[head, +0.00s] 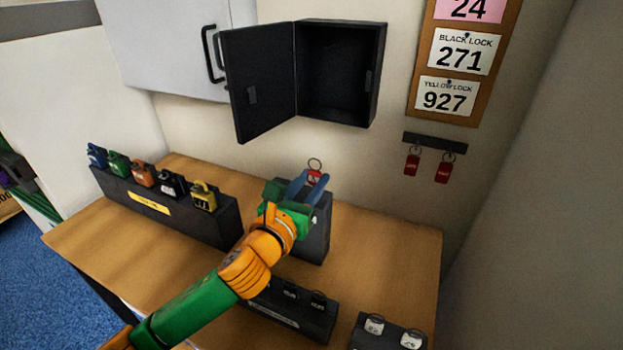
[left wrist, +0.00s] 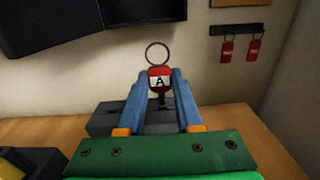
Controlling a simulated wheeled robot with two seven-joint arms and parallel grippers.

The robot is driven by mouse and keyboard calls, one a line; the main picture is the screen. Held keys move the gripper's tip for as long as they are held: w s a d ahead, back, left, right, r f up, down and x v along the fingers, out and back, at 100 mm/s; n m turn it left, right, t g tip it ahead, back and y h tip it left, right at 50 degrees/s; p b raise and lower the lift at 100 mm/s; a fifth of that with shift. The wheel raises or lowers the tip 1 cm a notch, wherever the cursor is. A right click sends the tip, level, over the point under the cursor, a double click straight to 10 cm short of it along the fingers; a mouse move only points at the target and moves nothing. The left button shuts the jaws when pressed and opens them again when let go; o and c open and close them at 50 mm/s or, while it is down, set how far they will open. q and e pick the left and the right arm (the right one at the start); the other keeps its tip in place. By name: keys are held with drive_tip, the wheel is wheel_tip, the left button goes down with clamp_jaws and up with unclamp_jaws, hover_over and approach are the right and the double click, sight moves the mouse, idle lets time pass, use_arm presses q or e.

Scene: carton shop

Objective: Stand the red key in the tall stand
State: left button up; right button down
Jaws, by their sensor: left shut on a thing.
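The red key (head: 315,177) has a ring on top, and its red head with a white "A" label shows in the left wrist view (left wrist: 159,78). My left gripper (head: 307,183) is shut on the key's head, with its blue fingers on both sides. The key is upright, ring up, at the top of the tall stand (head: 318,238), a dark block on the wooden table. The stand's top also shows behind the fingers in the left wrist view (left wrist: 108,118). Whether the key's lower end is in a slot I cannot tell.
A long dark rack (head: 222,222) with several coloured padlocks stands at the left. Low dark blocks with white-tagged items (head: 374,326) are at the front. An open black wall cabinet (head: 340,75) hangs above. Red tags (head: 411,162) hang from a wall rail.

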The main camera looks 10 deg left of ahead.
use_arm(q)
drive_tip(key=shift+f+b, duration=0.4)
drive_tip(key=shift+f, duration=1.05)
idle(0.9)
drive_tip(key=o, duration=1.1)
drive_tip(key=shift+c, duration=0.2)
drive_tip(key=s+a+p, duration=0.1)
drive_tip(key=s, duration=0.7)
drive_tip(key=shift+a, duration=0.3)
drive_tip(key=shift+w, duration=0.1)
